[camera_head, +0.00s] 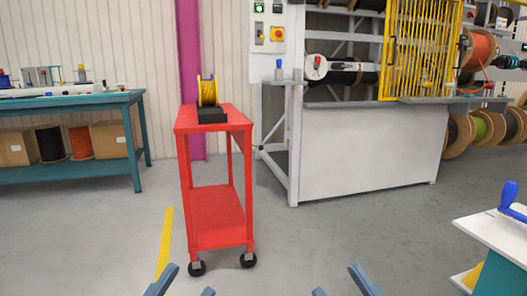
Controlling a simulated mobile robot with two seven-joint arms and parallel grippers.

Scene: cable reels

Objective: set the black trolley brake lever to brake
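The red trolley (217,212) stands upright on the floor ahead, a little left of the middle, with black caster wheels (248,260). A small dark knob (258,148) shows just right of the trolley, in front of the grey frame. I cannot tell whether it is the black brake lever or which setting it is in. Only the tips of my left gripper (184,286) and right gripper (342,286) show at the bottom edge. Each has its two fingers apart, and nothing is seen between them. Both are well short of the trolley.
A yellow reel (207,91) on a black base stands on the trolley's top. A teal bench (137,150) is at the left. A grey machine (365,150) with a yellow guard (415,50) is behind right. A white-topped table (490,235) is at the right. Floor between is clear.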

